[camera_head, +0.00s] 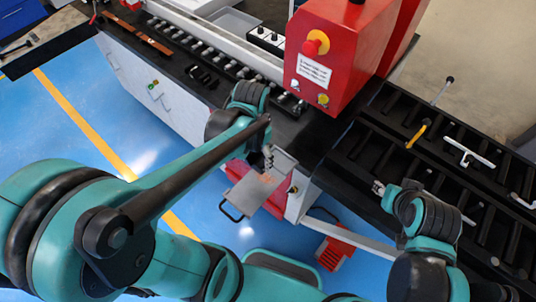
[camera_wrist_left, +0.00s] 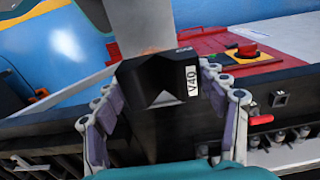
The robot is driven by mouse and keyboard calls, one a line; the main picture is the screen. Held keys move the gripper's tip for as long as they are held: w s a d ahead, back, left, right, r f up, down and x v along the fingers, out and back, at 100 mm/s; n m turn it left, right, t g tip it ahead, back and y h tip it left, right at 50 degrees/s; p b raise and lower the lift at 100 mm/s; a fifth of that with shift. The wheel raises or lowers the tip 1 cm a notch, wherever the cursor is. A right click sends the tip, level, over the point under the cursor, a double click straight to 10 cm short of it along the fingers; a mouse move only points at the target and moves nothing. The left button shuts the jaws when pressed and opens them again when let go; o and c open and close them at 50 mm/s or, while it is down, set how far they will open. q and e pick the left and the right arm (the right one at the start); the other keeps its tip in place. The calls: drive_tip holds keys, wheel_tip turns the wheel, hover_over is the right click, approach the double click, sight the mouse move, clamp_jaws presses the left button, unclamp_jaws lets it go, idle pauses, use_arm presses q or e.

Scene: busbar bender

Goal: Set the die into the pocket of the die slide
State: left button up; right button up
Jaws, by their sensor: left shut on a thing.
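The die (camera_wrist_left: 160,82) is a black block with a V-shaped notch and a white V40 label, seen in the left wrist view. My left gripper (camera_head: 267,160) is shut on it, with one finger on each side. In the head view the die is hard to make out at the fingertips. The grey plate with a black handle (camera_head: 248,193), which looks like the die slide, sticks out of the red machine front just below my left gripper. I cannot make out its pocket. My right gripper (camera_head: 379,188) is over the black roller table at right; its fingers are too small to read.
The red machine head (camera_head: 335,55) with a red stop button stands behind my left gripper. A black roller table (camera_head: 360,150) with T-handles and rods lies at right. A red foot pedal (camera_head: 333,252) is on the blue floor. The black bench (camera_head: 180,50) runs to the upper left.

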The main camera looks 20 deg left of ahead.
use_arm(q)
drive_tip(key=b, duration=0.2)
hover_over(280, 161)
wheel_tip(280, 161, down, 6)
drive_tip(key=shift+w+f, duration=0.1)
drive_tip(key=shift+f+b, duration=0.35)
drive_tip(key=shift+f, duration=1.6)
drive_tip(key=shift+r, duration=0.1)
drive_tip(key=shift+f, duration=0.2)
drive_tip(key=o, duration=1.9)
drive_tip(key=shift+c, duration=0.2)
